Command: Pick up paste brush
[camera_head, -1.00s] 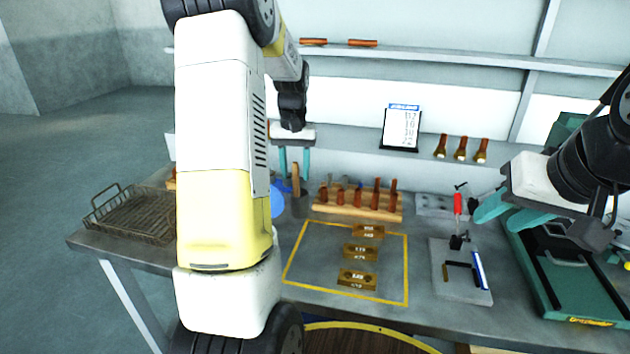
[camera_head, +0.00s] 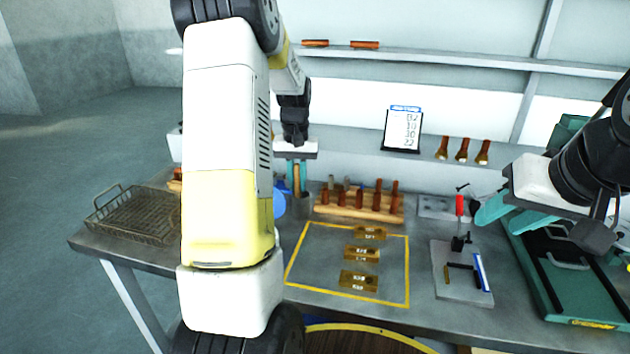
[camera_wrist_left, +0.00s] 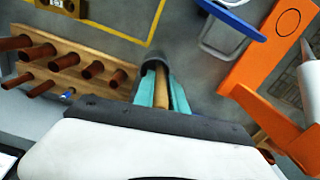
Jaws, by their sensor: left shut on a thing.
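The paste brush shows as an upright wooden handle (camera_head: 297,177) between the teal fingers of my left gripper (camera_head: 297,181). In the left wrist view the handle (camera_wrist_left: 161,92) sits between both fingers of the left gripper (camera_wrist_left: 162,88), which is shut on it. The lower end of the brush is hidden in a dark round cup (camera_wrist_left: 154,56), which also shows below the gripper in the head view (camera_head: 300,206). My right gripper (camera_head: 507,217) is at the right above the bench; its fingers stand apart and nothing shows between them.
A wooden rack (camera_head: 335,211) with several brown-handled tools stands close right of the cup. An orange object (camera_wrist_left: 255,75) and a blue item (camera_wrist_left: 236,15) lie on the other side. Brass blocks (camera_head: 360,254) lie inside a yellow outline. A wire basket (camera_head: 130,220) is at left.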

